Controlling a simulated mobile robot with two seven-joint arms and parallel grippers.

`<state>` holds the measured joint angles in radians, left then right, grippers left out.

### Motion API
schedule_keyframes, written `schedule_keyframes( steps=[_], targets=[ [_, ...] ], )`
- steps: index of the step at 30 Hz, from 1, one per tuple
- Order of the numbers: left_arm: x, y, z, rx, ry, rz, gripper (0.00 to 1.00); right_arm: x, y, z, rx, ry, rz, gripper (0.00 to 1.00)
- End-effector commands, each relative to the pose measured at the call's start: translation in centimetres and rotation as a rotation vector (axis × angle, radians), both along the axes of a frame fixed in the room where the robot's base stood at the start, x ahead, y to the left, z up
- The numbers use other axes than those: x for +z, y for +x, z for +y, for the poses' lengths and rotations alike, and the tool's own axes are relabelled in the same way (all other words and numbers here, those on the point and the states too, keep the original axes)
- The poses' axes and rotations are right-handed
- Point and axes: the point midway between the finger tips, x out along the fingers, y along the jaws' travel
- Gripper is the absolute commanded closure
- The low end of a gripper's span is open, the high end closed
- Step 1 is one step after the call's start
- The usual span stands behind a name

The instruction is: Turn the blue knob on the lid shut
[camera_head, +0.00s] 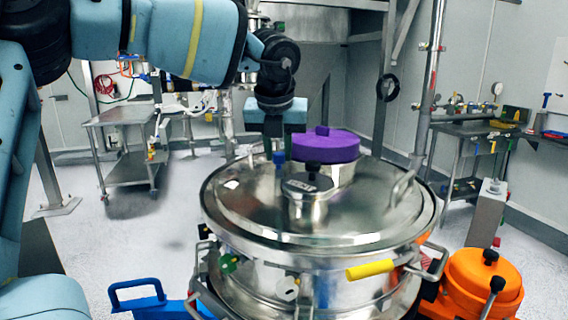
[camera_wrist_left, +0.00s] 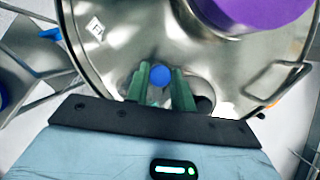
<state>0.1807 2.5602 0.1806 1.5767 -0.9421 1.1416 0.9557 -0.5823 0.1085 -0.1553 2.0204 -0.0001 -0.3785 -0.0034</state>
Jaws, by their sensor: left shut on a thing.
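The round steel lid (camera_head: 375,215) of the sifter fills the middle of the head view. The small blue knob (camera_head: 279,160) stands upright on the lid's left back part; it also shows in the left wrist view (camera_wrist_left: 160,76). The lower part of the knob is hidden. My right gripper is in neither view.
A purple cap (camera_head: 325,147) and a steel port with a black knob (camera_head: 307,186) stand close to the blue knob. A lid handle (camera_head: 402,188) is at the right. A yellow-handled clamp (camera_head: 370,269) and an orange unit (camera_head: 483,280) are in front.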

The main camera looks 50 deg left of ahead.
Motion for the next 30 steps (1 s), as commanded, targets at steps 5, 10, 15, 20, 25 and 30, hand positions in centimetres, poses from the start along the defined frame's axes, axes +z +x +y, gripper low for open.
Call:
schedule_keyframes(
  steps=[5, 10, 15, 20, 25, 30],
  targets=[
    [-0.5, 0.2, -0.1, 0.169, 0.001, 0.003, 0.99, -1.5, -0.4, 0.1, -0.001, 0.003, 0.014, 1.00],
    [-0.3, 0.3, -0.1, 0.330, -0.001, 0.001, 0.99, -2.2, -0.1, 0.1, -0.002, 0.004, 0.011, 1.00],
    [-0.2, 0.3, -0.2, 0.482, -0.001, 0.001, 0.99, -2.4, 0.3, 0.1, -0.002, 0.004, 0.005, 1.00],
    [-0.1, 0.4, -0.2, 0.603, -0.001, 0.001, 0.99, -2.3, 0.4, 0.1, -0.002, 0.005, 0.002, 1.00],
    [0.0, 0.4, -0.2, 0.702, -0.002, 0.002, 0.99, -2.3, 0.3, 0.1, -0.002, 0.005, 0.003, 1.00],
    [0.0, 0.4, -0.2, 0.763, -0.003, 0.001, 0.99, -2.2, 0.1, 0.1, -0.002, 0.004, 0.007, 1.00]
  ],
)
